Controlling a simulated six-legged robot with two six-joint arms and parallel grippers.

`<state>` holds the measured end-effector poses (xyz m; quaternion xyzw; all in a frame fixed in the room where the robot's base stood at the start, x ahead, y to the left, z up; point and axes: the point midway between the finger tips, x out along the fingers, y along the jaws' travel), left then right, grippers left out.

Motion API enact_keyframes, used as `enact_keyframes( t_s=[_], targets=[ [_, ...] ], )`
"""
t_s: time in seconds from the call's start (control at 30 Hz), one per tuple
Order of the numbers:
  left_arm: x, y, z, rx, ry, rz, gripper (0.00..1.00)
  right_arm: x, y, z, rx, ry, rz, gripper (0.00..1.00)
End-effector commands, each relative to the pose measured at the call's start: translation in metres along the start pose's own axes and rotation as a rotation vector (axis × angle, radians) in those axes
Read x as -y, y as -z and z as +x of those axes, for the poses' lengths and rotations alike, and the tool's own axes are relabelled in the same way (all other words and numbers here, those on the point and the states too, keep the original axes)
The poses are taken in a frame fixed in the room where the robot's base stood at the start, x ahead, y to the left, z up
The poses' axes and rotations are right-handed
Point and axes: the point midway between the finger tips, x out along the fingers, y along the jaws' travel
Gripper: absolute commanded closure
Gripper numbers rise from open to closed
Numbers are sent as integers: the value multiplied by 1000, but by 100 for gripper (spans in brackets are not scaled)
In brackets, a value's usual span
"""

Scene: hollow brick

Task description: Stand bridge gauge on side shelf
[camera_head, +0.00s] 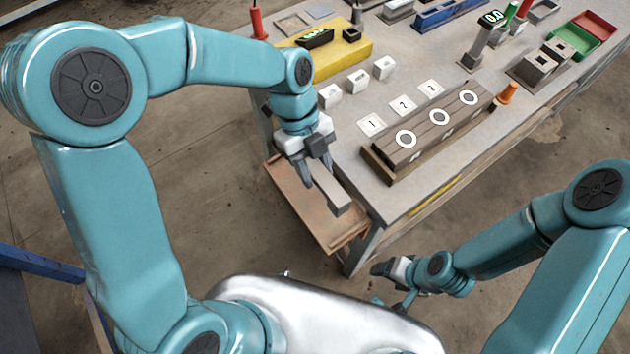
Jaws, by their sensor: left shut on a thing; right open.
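The bridge gauge (332,194) looks like a grey bar with a squared end block. My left gripper (313,172) is shut on its upper end, and the gauge slants down to the right from the fingers. The gauge is over the brown side shelf (290,196), which hangs at the left end of the workbench. I cannot tell whether the gauge touches the shelf. The fingers hide part of the gauge. My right gripper (385,269) is open and empty, low in front of the bench, away from the shelf.
The grey workbench (400,205) carries a brown hollow brick (437,132) with white-ringed holes, numbered white tiles (402,104), a yellow block (345,60), an orange cone (507,93) and red and green bins (582,43). The bench's front left corner is clear.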

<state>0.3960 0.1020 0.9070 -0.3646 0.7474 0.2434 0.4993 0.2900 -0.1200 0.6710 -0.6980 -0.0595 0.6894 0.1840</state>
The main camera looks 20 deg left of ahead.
Motion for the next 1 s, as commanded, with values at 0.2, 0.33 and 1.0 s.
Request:
enact_keyframes(
  t_s=[0.2,0.33,1.0],
  targets=[
    [0,-9,22,-1,-1,-1,100,0,0,0,0,0,0,31],
    [0,-17,42,-2,-3,-2,100,0,0,0,0,0,0,31],
    [0,-24,59,0,1,-1,36,-1,0,2,0,0,0,31]
  ],
)
